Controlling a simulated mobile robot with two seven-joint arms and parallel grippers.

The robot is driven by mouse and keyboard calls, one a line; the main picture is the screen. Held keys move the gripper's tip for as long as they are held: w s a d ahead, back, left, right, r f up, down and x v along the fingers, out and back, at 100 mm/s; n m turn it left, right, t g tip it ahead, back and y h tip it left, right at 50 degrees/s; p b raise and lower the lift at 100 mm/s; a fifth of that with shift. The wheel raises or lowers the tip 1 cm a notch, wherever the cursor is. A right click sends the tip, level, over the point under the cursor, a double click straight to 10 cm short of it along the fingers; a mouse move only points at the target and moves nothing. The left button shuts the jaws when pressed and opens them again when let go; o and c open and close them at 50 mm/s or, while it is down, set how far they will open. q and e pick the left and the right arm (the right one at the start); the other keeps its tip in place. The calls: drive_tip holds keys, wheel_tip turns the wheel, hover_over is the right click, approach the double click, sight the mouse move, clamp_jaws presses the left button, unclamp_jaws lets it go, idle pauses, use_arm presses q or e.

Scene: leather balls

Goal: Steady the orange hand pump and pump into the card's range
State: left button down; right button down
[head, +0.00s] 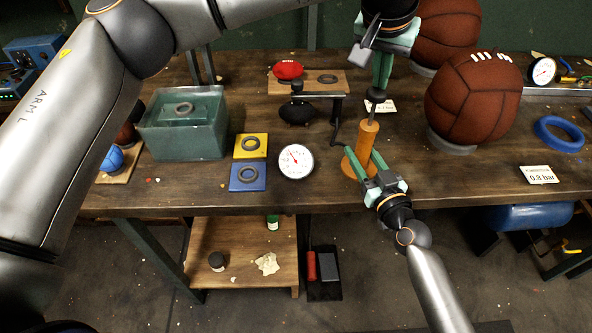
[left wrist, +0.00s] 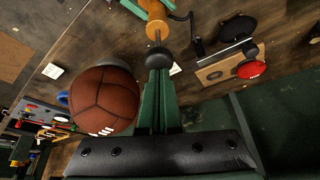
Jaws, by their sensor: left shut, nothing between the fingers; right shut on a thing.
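The orange hand pump (head: 366,143) stands on its round base at the bench's front edge, its rod up and topped by a dark knob (head: 376,95). My left gripper (head: 379,84) is shut and empty, its fingertips right at the knob from above; whether they touch is unclear. The left wrist view also shows the pump (left wrist: 157,24) and the fingertips (left wrist: 157,70) beside the knob. My right gripper (head: 375,172) is shut on the lower pump barrel. A round white gauge (head: 296,161) lies left of the pump. A card reading 0.8 bar (head: 538,175) lies at the right; another card (head: 381,106) is partly hidden behind the pump.
A large brown ball (head: 473,98) sits on a ring right of the pump. A dark hose (head: 335,131) runs from the pump toward a small black ball (head: 297,112). A water tank (head: 184,138), blue mat (head: 248,187) and yellow mat (head: 240,153) are left.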

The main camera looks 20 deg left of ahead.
sight(375, 94)
use_arm(q)
wheel_tip(375, 94, down, 6)
drive_tip(key=shift+r, duration=3.8)
drive_tip(key=shift+f, duration=3.7)
drive_tip(key=shift+r, duration=3.7)
wheel_tip(375, 94, up, 7)
